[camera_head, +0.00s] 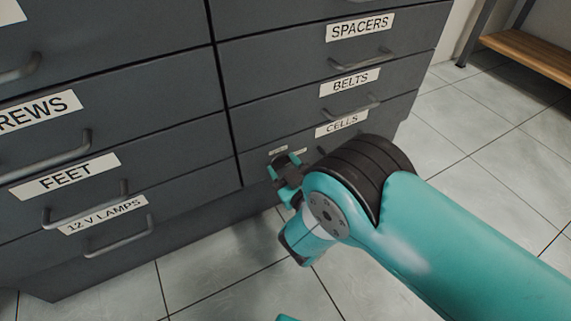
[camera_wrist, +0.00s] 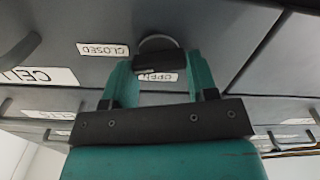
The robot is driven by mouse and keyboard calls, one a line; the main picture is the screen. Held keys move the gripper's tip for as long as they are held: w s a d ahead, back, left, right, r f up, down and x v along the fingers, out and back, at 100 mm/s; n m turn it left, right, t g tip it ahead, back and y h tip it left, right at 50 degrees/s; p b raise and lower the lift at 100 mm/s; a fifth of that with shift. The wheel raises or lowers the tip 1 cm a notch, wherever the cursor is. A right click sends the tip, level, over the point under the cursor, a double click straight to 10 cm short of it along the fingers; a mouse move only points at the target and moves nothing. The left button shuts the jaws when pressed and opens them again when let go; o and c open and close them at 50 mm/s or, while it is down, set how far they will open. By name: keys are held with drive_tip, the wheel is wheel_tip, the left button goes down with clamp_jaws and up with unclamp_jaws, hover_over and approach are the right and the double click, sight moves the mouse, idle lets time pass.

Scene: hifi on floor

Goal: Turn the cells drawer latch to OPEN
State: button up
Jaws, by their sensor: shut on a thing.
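The cells drawer (camera_head: 253,166) is the low grey drawer under the CELLS label (camera_head: 341,124) in the head view. My gripper (camera_head: 287,172) is at its front, partly hidden by my arm. In the wrist view, which is upside down, the latch (camera_wrist: 160,63) is a dark bar on a round base. My gripper (camera_wrist: 160,70) is shut on the latch, with a teal finger at each end of the bar. The CLOSED label (camera_wrist: 103,49) is left of the latch. The OPEN label (camera_wrist: 157,77) is just below the bar, between the fingers. The latch's exact setting is unclear.
Drawers labelled BELTS (camera_head: 349,82) and SPACERS (camera_head: 360,27) are above, with bar handles. FEET (camera_head: 65,177) and 12 V LAMPS (camera_head: 103,214) drawers are to the left. The tiled floor (camera_head: 470,210) is clear at right. A wooden shelf (camera_head: 530,50) stands at the back right.

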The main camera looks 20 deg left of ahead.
drive_tip(key=n+p, duration=0.1)
drive_tip(key=n, duration=0.2)
drive_tip(key=shift+s+n+p, duration=0.1)
drive_tip(key=shift+n+p, duration=0.25)
drive_tip(key=shift+n, duration=0.05)
drive_tip(key=n+p, duration=0.1)
drive_tip(key=n, duration=0.2)
drive_tip(key=shift+f+n, duration=0.1)
drive_tip(key=shift+n, duration=0.2)
drive_tip(key=n, duration=0.3)
drive_tip(key=shift+s+f+n+p, duration=0.1)
drive_tip(key=shift+f+n+p, duration=0.05)
drive_tip(key=shift+n+p, duration=0.15)
drive_tip(key=shift+f+n, duration=0.1)
drive_tip(key=shift+n, duration=1.9)
drive_tip(key=o, duration=0.9)
drive_tip(key=shift+a, duration=0.1)
drive_tip(key=shift+o, duration=0.2)
